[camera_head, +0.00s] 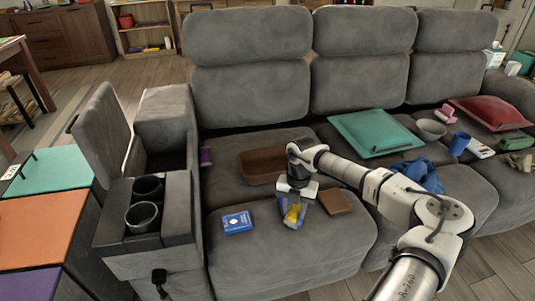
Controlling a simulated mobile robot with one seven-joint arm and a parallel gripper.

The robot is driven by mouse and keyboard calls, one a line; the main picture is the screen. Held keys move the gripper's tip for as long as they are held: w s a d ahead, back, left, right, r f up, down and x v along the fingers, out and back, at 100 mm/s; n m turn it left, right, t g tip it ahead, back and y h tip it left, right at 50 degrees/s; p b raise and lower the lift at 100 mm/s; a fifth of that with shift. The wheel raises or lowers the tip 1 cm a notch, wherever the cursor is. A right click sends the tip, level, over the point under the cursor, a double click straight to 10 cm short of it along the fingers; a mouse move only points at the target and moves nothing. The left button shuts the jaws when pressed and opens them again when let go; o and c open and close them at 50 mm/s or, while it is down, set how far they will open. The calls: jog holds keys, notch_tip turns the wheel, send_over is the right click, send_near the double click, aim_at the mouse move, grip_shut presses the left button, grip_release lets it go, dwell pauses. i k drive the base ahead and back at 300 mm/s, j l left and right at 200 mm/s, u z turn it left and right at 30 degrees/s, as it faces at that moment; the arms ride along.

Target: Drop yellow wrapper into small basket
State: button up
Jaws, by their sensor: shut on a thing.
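My gripper (294,222) is low over the front of the left sofa seat, pointing down. It is shut on the yellow wrapper (292,215), which shows between the fingers. I cannot tell whether the wrapper touches the cushion. A brown, low container (257,168), which looks like the small basket, lies on the same seat behind my gripper, towards the backrest. My arm hides its right end. The wrapper is outside it, on its near side.
A blue box (237,222) lies left of my gripper and a brown wallet-like item (335,202) right of it. A cupholder console (150,250) stands left.

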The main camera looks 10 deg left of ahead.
aim_at(275, 164)
jog(key=i+j, duration=0.25)
jog(key=i, duration=0.2)
jog(key=i+j, duration=0.25)
jog(key=i, duration=0.2)
jog(key=z, duration=0.05)
